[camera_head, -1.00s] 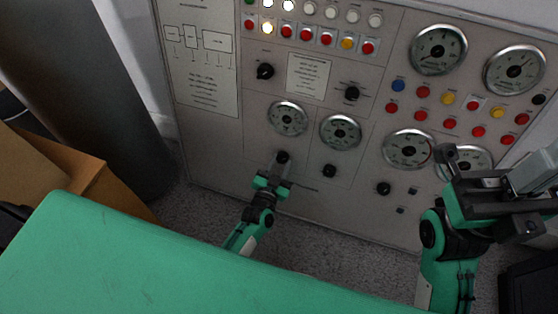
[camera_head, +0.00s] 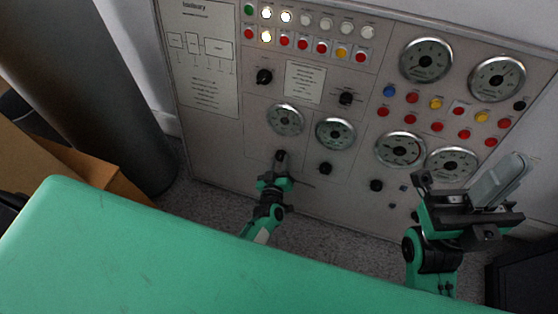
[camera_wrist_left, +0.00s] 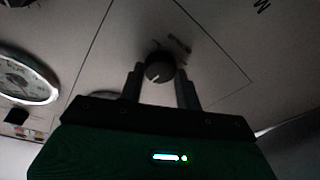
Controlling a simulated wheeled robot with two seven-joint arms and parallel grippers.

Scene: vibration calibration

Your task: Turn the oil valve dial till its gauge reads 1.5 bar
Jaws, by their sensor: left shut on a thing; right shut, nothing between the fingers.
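A small black dial (camera_head: 280,155) sits on the grey panel below the leftmost round gauge (camera_head: 285,120). My left gripper (camera_head: 279,159) is at this dial and shut on it. In the left wrist view the dial (camera_wrist_left: 160,68), with a pale pointer mark, sits between the two fingers (camera_wrist_left: 160,84). The leftmost gauge's face is visible, but its needle reading and label are too small to read. My right gripper (camera_head: 419,181) is shut and empty, in front of the panel's lower right, below the rightmost lower gauge (camera_head: 452,163).
Another gauge (camera_head: 335,133) with a black knob (camera_head: 325,168) below it stands just right of the held dial. Coloured buttons and larger gauges fill the panel's upper right. A green surface (camera_head: 200,255) spans the foreground; a cardboard box (camera_head: 95,170) stands at left.

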